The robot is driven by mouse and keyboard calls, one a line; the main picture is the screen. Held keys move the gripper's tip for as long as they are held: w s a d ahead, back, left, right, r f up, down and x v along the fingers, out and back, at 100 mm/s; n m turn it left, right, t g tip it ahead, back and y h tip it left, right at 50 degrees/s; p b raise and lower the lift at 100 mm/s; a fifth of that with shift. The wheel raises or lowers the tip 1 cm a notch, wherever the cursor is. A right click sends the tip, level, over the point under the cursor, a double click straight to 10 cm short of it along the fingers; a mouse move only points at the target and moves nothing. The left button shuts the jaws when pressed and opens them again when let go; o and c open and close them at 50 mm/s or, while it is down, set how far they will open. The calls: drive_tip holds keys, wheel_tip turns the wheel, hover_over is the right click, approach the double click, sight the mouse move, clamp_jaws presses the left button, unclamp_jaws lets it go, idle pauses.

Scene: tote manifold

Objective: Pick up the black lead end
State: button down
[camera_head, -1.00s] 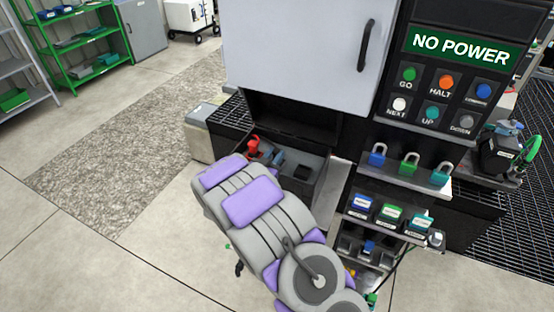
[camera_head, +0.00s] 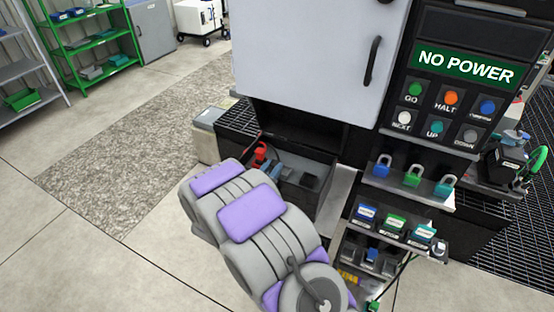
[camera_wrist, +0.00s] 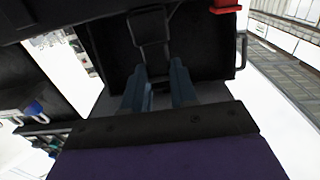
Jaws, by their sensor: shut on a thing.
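My gripper (camera_wrist: 160,75) shows in the wrist view with its two blue-grey fingers a little apart over a dark open tray. A black piece (camera_wrist: 151,38) stands at and just beyond the fingertips, with a thin dark outline. I take it to be the black lead end, and the fingers are closed on it. Its lower part is hidden between the fingers, and dark on dark makes its edges hard to see. In the head view my grey and purple arm reaches down to the tray and hides most of the gripper.
The dark tray (camera_head: 318,205) sits below the grey cabinet door (camera_head: 315,60), with a red part (camera_head: 260,153) at its left; red also shows in the wrist view (camera_wrist: 230,6). Padlocks (camera_head: 412,176) and a small rack (camera_head: 395,224) stand at right. Floor is free at left.

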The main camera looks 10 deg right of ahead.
drive_tip(key=r+p+v, duration=0.1)
drive_tip(key=v, duration=0.8)
drive_tip(key=shift+s+d, duration=0.25)
idle(0.5)
